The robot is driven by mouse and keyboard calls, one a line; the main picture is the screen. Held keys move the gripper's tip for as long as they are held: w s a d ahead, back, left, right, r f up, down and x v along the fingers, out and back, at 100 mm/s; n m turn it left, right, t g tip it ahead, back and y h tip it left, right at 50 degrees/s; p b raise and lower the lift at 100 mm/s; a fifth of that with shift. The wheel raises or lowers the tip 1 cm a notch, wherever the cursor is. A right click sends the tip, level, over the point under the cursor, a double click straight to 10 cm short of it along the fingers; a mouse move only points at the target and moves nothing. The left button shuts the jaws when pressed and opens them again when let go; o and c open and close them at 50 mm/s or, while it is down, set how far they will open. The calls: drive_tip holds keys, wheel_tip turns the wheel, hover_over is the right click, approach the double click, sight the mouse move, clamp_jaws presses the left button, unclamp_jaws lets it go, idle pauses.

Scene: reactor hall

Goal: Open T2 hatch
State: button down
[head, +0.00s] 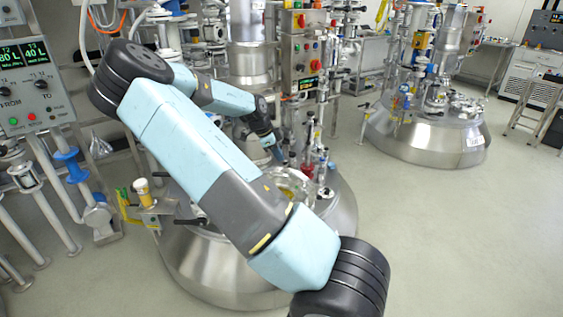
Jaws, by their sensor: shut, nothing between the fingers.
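A steel reactor vessel (338,218) with a domed lid stands right in front of me. My arm crosses over it and hides much of the lid. A round glass-like fitting (298,186) and a red part (307,171) show on the lid beside my arm. I cannot tell for sure which fitting is the T2 hatch, and no T2 label is readable on the vessel. My gripper (279,155) points down above the far part of the lid, behind my arm. It is small here and looks shut and empty. I cannot tell whether it touches anything.
A second steel vessel (425,137) stands at the back right. A control box (301,54) with buttons rises behind the near lid. A panel (31,85) with green digits and several pipes stand at left. The floor (450,240) at right is clear.

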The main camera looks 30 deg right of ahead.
drive_tip(key=v, duration=0.6)
drive_tip(key=shift+a+r, duration=0.2)
drive_tip(key=shift+r, duration=0.2)
